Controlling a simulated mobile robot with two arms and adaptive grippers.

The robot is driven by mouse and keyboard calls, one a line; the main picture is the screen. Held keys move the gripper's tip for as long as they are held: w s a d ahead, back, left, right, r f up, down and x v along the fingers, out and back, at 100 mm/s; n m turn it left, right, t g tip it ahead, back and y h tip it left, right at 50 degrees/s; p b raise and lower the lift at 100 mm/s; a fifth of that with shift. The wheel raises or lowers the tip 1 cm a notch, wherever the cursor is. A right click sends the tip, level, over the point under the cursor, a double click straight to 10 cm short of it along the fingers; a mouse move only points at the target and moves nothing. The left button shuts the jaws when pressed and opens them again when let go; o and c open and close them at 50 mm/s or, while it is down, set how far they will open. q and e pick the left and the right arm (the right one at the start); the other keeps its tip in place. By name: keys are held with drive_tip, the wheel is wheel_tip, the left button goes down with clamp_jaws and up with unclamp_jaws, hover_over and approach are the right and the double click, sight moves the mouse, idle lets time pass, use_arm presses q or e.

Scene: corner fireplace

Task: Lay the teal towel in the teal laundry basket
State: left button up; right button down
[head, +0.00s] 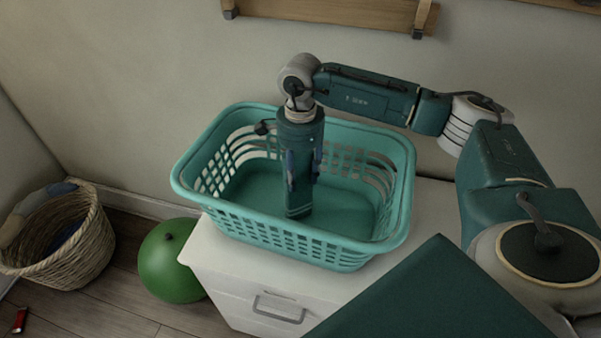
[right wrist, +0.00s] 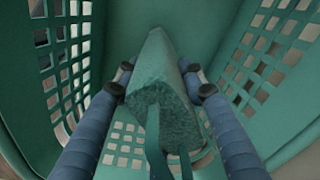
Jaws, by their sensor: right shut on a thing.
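The teal laundry basket (head: 205,225) stands upright on a white cabinet, and its slatted walls also fill the sides of the right wrist view (right wrist: 285,60). My right gripper (head: 302,175) reaches straight down inside the basket. In the right wrist view, its two blue fingers (right wrist: 162,80) are shut on the teal towel (right wrist: 165,85), a rolled bundle with its textured end facing the camera. In the head view, the towel's lower end (head: 298,212) shows low between the fingers, near the basket floor. Whether it touches the floor cannot be told. My left gripper is not in view.
The white cabinet (head: 240,290) has a drawer handle at its front. A green ball-like object (head: 172,265) sits on the wooden floor beside it. A wicker basket (head: 75,255) stands at the left. A wooden shelf (head: 330,12) is on the wall above.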

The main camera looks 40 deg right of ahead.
sight(300, 154)
drive_tip(key=c, duration=1)
unclamp_jaws()
drive_tip(key=shift+f, duration=0.1)
drive_tip(key=shift+c, duration=0.2)
drive_tip(key=shift+r+p, duration=0.3)
drive_tip(key=shift+r+b, duration=0.25)
drive_tip(key=shift+b, duration=0.15)
wheel_tip(300, 154, up, 10)
drive_tip(key=b, duration=0.3)
drive_tip(key=shift+f, duration=0.15)
drive_tip(key=shift+r, duration=0.8)
